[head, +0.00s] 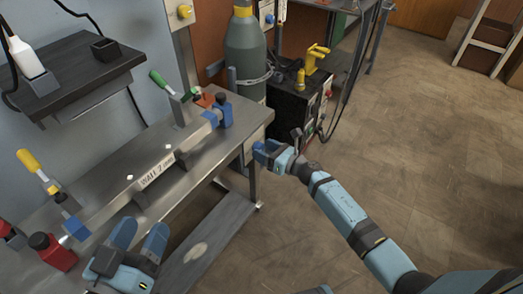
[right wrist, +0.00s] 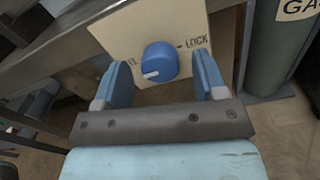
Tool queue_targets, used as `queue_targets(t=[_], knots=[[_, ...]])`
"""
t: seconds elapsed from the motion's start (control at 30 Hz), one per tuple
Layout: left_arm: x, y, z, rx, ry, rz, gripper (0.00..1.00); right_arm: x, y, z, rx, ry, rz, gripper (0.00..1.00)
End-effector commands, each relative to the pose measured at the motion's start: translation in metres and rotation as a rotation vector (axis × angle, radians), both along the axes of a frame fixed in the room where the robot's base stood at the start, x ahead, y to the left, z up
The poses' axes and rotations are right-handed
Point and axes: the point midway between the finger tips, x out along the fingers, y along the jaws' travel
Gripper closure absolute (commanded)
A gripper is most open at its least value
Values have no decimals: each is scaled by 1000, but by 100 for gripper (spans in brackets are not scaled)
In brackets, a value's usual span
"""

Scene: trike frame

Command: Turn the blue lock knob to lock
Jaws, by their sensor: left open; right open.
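The blue lock knob (right wrist: 158,61) sits on a cream panel (right wrist: 112,33) in the right wrist view. Its white mark points to the lower left, away from the word LOCK printed on the right. My right gripper (right wrist: 160,70) is open, with one blue finger on each side of the knob and visible gaps between. In the head view my right gripper (head: 267,153) is at the right end of the bench, in front of the panel (head: 256,135); the knob is hidden there. My left gripper (head: 142,232) is open and empty by the bench's front edge.
The steel bench (head: 112,172) carries a bar labelled WALL 2 (head: 157,170), a green-handled clamp (head: 160,79) and a yellow-handled clamp (head: 30,162). A grey gas cylinder (head: 246,60) and a black welding machine (head: 290,103) stand behind the panel. The floor at right is clear.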

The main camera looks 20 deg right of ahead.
Motion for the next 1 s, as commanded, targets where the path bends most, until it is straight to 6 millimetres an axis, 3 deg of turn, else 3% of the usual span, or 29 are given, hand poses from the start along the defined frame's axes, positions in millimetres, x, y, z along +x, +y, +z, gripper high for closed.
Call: queue_targets(t=[0.17,0.47,0.6,0.7,1.0], knots=[[0,0,-4,6,12,-4,40,10,8,0,0,0,0,35],[0,-1,-5,7,16,-6,40,12,9,0,0,0,0,35],[0,0,-5,7,14,-5,40,12,9,0,0,0,0,67],[0,0,-5,8,14,-5,40,11,9,0,0,0,0,84],[0,0,-1,7,7,-4,40,11,9,1,26,20,0,84]])
